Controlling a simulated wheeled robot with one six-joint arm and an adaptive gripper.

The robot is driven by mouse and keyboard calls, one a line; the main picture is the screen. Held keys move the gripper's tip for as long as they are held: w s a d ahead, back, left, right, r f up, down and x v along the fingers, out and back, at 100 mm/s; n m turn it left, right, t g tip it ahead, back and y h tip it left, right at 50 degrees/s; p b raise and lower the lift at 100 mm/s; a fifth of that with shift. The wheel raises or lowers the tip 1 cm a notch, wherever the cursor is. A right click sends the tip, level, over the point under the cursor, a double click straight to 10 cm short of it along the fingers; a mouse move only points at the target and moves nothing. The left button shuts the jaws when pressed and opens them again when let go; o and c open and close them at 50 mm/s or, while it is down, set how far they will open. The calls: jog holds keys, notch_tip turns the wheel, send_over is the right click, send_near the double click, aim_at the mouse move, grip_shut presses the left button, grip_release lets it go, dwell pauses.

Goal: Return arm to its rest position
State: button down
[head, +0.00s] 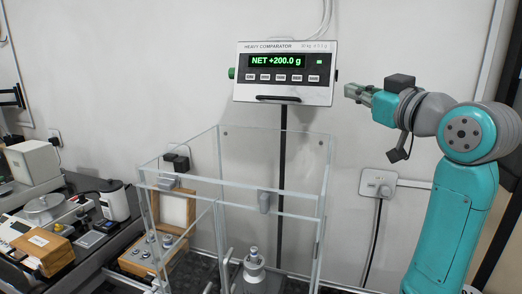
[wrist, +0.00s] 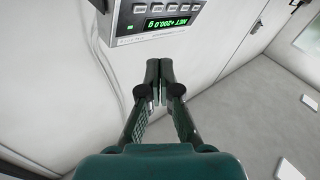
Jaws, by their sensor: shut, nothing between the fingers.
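My teal arm stands at the right of the head view. My gripper (head: 352,92) is raised to the height of the display, to its right and apart from it in the picture. In the wrist view its two fingers (wrist: 159,82) meet at the tips with nothing between them. The comparator display (head: 284,73) on the wall reads NET +200.0 g in green. It also shows upside down at the top of the wrist view (wrist: 158,20).
A glass enclosure (head: 275,190) stands below the display, with a metal weight (head: 254,262) inside. A wooden weight box (head: 150,262) is at its left. A dark bench with instruments, including a white box (head: 33,162), fills the left. A socket (head: 378,184) is on the wall.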

notch_tip(320, 180, down, 13)
jog(key=w+m+h, duration=0.1)
jog(key=w+m, duration=0.1)
jog(key=s+f+m+h, duration=0.2)
jog(key=s+f, duration=0.2)
jog(key=f, duration=0.7)
jog(key=s+f+m+h, duration=0.1)
jog(key=s+f, duration=0.4)
jog(key=f, duration=0.6)
jog(key=s+f+m+h, duration=0.2)
jog(key=s+f, duration=0.2)
jog(key=f, duration=0.7)
jog(key=s+f+m+g+h, duration=0.1)
jog(key=s+f, duration=0.5)
jog(key=s, duration=0.4)
jog(key=s+f+g, duration=0.1)
jog(key=s+f, duration=0.5)
jog(key=s, duration=0.4)
jog(key=f+v, duration=0.2)
jog(key=v, duration=1.9)
jog(key=shift+s+a+f+n+g, duration=0.25)
jog(key=shift+s+n+g, duration=0.15)
jog(key=shift+s, duration=0.1)
